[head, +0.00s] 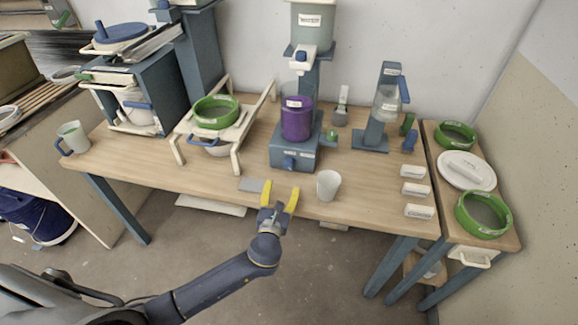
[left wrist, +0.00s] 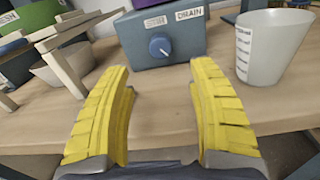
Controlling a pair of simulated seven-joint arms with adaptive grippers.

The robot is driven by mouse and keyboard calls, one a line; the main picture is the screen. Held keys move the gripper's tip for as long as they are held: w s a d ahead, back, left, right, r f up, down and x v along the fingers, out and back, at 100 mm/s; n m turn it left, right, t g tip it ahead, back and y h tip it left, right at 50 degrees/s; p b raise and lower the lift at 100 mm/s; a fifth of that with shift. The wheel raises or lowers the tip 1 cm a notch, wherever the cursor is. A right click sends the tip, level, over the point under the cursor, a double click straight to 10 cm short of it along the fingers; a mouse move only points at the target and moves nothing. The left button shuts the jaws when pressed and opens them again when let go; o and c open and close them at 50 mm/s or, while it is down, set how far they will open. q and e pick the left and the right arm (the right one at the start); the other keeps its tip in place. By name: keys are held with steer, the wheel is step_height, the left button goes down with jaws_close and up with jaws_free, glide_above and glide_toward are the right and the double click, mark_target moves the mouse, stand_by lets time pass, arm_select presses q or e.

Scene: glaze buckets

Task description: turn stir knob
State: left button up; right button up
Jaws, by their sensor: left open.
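The stir knob (head: 289,162) is a small blue knob on the front of a blue-grey mixer base (head: 306,157). In the left wrist view the knob (left wrist: 159,47) has a white pointer mark and sits below two labels, one reading DRAIN; the other is hard to read. A purple bucket (head: 296,120) stands on the base. My left gripper (head: 279,189) is open, with yellow fingers, at the table's front edge, short of the knob. In the left wrist view nothing lies between the fingers (left wrist: 160,85), and the knob is ahead of the gap. My right gripper is not in view.
A white cup (head: 328,185) stands right of my left gripper, close to the table's front edge. A grey plate (head: 251,185) lies to the left. A wooden stand with a green-rimmed sieve (head: 213,112) is left of the mixer. Several labelled white blocks lie at right.

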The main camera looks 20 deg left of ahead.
mark_target(288, 167)
arm_select(q)
steer(key=w, duration=0.7)
steer(key=w+a, duration=0.1)
steer(key=w, duration=0.3)
steer(key=shift+w, duration=0.1)
steer(key=shift+c, duration=0.3)
jaws_close()
